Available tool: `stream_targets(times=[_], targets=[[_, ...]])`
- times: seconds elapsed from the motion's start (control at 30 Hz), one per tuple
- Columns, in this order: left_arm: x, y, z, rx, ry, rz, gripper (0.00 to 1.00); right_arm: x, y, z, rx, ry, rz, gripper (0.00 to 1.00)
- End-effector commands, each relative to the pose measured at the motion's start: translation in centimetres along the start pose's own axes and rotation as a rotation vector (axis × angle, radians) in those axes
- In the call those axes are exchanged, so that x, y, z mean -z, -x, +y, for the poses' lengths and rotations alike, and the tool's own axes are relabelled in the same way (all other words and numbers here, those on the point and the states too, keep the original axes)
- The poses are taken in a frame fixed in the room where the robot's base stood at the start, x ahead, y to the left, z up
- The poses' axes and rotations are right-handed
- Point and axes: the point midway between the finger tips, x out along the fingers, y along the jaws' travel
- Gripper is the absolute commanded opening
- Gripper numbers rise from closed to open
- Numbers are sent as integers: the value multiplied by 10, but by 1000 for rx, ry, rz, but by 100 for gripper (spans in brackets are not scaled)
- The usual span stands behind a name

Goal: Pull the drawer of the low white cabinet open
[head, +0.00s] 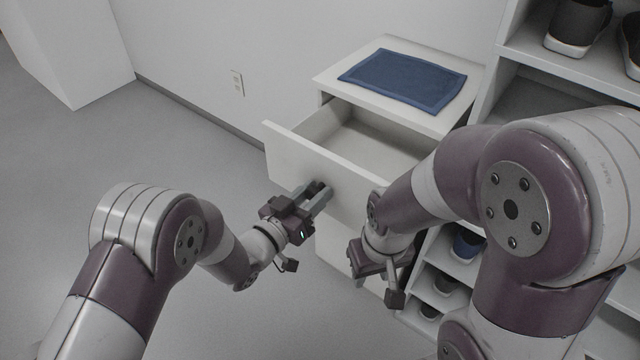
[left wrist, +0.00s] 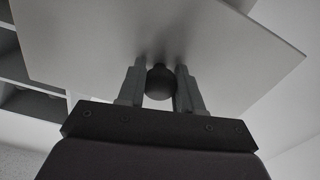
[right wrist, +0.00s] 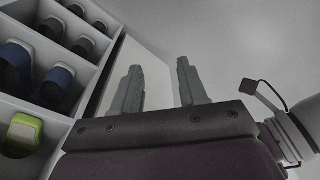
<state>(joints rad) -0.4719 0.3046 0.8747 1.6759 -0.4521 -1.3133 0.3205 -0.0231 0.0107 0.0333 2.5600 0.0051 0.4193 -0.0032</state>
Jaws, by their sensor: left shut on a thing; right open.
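The low white cabinet (head: 335,82) stands against the wall, and its top drawer (head: 290,150) is pulled out, showing an empty-looking inside. My left gripper (head: 318,192) is at the drawer front. In the left wrist view its fingers (left wrist: 160,85) are shut on a dark round knob (left wrist: 159,82) on the drawer front (left wrist: 100,45). My right gripper is open and empty in the right wrist view (right wrist: 163,85). In the head view, my right arm hides part of the drawer and cabinet, and the right fingertips are hidden.
A blue cloth mat (head: 402,80) lies on the cabinet top. A white shoe rack (head: 495,60) with several shoes stands close on the right, and it also shows in the right wrist view (right wrist: 75,60). The grey floor at left is clear.

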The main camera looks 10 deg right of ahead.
Motion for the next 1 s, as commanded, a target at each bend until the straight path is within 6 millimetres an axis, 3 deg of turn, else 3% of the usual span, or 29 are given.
stream_targets(times=[0.47,0.5,0.57,0.87,1.0], targets=[[-3,10,0,0,0,-7,0,0,2,0,0,0,0,43],[-3,10,0,0,0,-7,38,0,2,0,0,0,0,43],[-3,10,0,0,0,-7,58,0,2,0,0,0,0,43],[-1,11,0,0,0,-3,60,0,3,0,0,0,0,43],[2,29,0,3,1,-4,60,1,11,0,0,0,0,43]])
